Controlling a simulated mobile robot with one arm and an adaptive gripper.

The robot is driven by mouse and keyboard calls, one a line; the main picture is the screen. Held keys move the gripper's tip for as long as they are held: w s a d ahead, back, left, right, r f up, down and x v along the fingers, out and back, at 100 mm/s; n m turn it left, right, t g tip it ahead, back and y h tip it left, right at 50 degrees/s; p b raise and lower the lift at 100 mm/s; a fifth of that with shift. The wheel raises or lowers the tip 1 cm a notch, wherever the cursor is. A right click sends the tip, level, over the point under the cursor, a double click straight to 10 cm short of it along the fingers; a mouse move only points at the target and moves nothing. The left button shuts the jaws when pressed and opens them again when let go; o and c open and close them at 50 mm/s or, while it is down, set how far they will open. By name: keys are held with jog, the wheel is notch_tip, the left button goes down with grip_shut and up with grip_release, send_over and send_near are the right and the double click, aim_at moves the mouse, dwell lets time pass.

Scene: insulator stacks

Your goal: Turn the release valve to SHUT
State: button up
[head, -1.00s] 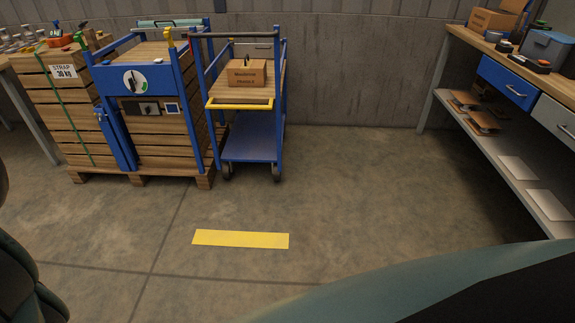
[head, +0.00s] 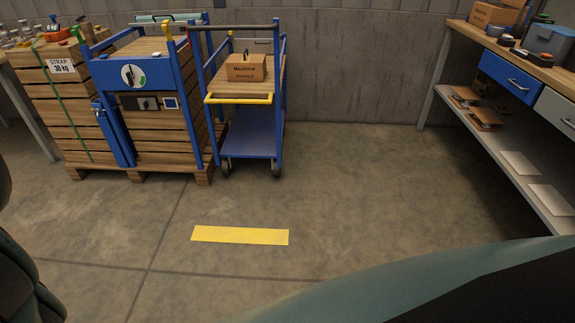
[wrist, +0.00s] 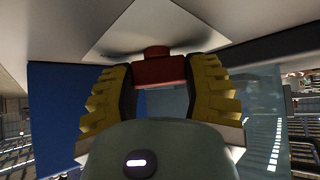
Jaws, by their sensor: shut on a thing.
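In the wrist view my gripper (wrist: 160,95) has its two ridged yellow fingers with dark pads closed around a small red block-shaped part (wrist: 158,70). The red part sits below a short round reddish stem (wrist: 155,51) under a pale grey surface. I cannot tell for sure whether this red part is the release valve's handle; no SHUT marking is readable. My gripper is not visible in the head view. There, a white round dial (head: 133,76) with a black pointer or lever and a green sector is on the blue panel of a slatted crate.
A blue trolley (head: 250,140) carrying a cardboard box (head: 246,68) stands right of the strapped wooden crate (head: 75,105). A workbench (head: 535,65) with drawers lines the right side. The floor in the middle is clear, with a yellow strip (head: 240,236).

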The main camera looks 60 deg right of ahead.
jog(key=n+g+b, duration=0.1)
jog(key=b, duration=0.1)
jog(key=f+n+b, duration=0.1)
jog(key=b, duration=0.2)
jog(key=shift+w+g, duration=0.2)
jog(key=shift+g, duration=0.2)
jog(key=n+g+b, duration=0.1)
jog(key=n+b, duration=0.1)
jog(key=shift+r+b, duration=0.15)
jog(key=shift+b, duration=0.2)
jog(key=shift+s+r+n+g+h+p, duration=0.1)
jog(key=shift+r+n+g+h+p, duration=0.3)
jog(key=shift+n+g, duration=0.55)
jog(key=n+g+h+p, duration=0.1)
jog(key=n+p, duration=0.1)
jog(key=shift+n+g, duration=0.35)
jog(key=shift+n+g+h+p, duration=0.4)
jog(key=shift+n+g, duration=0.1)
jog(key=shift+n, duration=0.4)
jog(key=shift+f+n, duration=0.1)
jog(key=shift+n, duration=0.2)
